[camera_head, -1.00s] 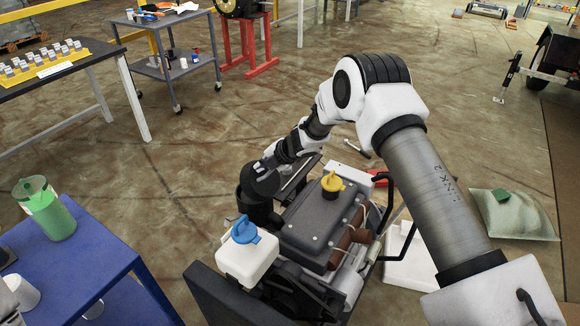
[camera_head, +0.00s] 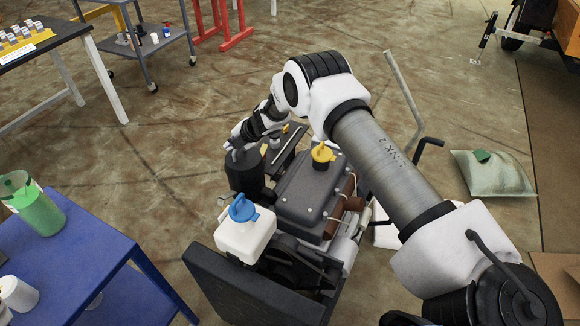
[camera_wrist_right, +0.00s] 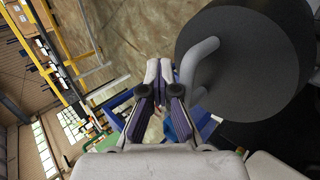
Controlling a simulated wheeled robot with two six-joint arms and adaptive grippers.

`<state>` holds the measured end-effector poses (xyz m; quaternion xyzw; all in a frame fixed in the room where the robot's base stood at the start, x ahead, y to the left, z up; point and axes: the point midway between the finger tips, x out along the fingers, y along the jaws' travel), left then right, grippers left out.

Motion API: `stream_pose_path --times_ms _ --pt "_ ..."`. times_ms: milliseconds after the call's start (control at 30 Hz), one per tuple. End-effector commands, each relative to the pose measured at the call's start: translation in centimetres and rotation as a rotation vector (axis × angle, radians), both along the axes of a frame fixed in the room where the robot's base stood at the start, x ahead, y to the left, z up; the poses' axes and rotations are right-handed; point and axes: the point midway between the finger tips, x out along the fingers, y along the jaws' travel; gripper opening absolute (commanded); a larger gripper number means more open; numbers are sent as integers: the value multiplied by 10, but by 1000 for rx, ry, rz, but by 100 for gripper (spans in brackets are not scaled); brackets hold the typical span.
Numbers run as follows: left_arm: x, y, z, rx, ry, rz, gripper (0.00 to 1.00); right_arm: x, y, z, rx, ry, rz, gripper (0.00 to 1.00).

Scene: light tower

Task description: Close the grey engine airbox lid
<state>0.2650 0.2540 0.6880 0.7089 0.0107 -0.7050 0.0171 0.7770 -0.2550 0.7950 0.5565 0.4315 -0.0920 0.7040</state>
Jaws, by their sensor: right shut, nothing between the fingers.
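The engine airbox looks like the dark upright cylinder (camera_head: 243,175) at the left side of the engine in the head view. My right gripper (camera_head: 236,142) is at its top and hides part of it. In the right wrist view a large dark grey round body (camera_wrist_right: 255,50) fills the right side, with a lighter grey curved handle (camera_wrist_right: 201,65) on its left. The right gripper (camera_wrist_right: 159,72) is shut and empty, its fingertips just left of that handle. I cannot tell whether they touch it, or how far the lid is open. My left gripper is not in view.
The engine has a grey cover with a yellow cap (camera_head: 322,153). A white tank with a blue cap (camera_head: 243,228) stands in front of the airbox. A blue table (camera_head: 75,255) with a green jug (camera_head: 38,210) is at left. Floor between table and engine is clear.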

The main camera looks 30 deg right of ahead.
Motion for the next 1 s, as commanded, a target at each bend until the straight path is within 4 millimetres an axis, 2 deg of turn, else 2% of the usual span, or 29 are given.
stream_pose_path --times_ms 33,667,867,1000 --pt "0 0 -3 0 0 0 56 -6 1 -15 -3 20 3 0" --pt "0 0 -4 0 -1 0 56 -6 1 -17 -4 21 3 0" --pt "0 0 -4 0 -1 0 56 -22 -8 5 -2 18 0 0" --pt "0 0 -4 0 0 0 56 -42 -21 35 -2 9 -1 0"
